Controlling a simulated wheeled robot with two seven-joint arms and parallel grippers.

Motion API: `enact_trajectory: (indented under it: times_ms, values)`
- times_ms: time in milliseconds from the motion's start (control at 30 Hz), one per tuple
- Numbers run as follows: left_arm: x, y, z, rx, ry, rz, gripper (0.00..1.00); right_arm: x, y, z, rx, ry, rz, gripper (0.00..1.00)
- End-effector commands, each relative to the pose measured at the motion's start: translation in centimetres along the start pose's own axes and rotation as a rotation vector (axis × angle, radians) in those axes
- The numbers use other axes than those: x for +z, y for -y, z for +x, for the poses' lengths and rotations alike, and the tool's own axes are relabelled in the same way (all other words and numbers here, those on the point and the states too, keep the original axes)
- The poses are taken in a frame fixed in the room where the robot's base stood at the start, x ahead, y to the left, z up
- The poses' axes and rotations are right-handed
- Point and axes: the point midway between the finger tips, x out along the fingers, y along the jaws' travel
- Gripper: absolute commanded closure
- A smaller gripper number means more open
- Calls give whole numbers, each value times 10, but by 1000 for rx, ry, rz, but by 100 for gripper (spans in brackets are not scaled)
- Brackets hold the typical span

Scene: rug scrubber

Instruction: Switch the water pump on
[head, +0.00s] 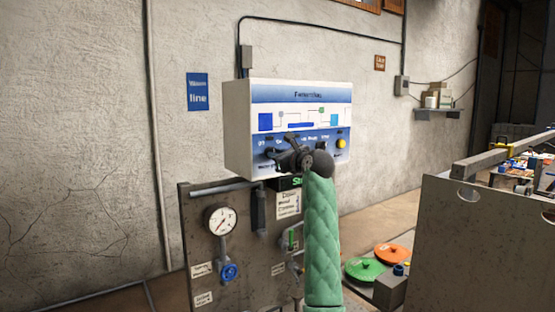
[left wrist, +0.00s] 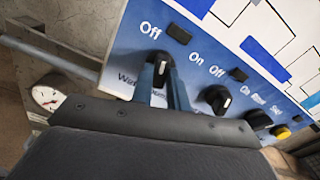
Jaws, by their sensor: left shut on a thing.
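A white and blue control box (head: 236,130) hangs on the wall in the head view. In the left wrist view its blue face (left wrist: 125,45) carries a row of black knobs with Off and On labels. The leftmost knob (left wrist: 162,66), with a label starting "Wat" below it, sits between the fingers of my left gripper (left wrist: 161,88). The gripper is shut on this knob, and its fingers cover part of the label. I cannot tell clearly where its pointer aims. In the head view my left gripper (head: 279,156) is against the box's lower left front and hides the knob.
A second black knob (left wrist: 215,98) is close to the right of the gripper. A yellow button (head: 341,143) is farther right. Below stands a dark panel (head: 196,225) with a pressure gauge (head: 220,220) and a blue valve (head: 229,272). A grey cabinet (head: 480,240) stands at right.

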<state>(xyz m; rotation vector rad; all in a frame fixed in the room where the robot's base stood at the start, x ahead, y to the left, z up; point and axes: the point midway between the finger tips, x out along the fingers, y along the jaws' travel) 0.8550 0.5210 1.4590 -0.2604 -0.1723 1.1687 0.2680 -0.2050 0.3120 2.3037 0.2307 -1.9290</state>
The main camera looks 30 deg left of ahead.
Motion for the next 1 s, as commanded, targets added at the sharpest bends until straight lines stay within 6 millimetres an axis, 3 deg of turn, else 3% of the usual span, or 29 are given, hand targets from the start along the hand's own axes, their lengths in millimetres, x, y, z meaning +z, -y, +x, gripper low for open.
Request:
enact_trajectory:
  times_ms: [500, 1000]
  values:
    - [0, 1, 0, 0, 1, 479, 100, -25, 10, -37, -15, 24, 12, 63]
    - [1, 2, -1, -1, 4, 783, 100, -32, 12, -49, -18, 28, 15, 63]
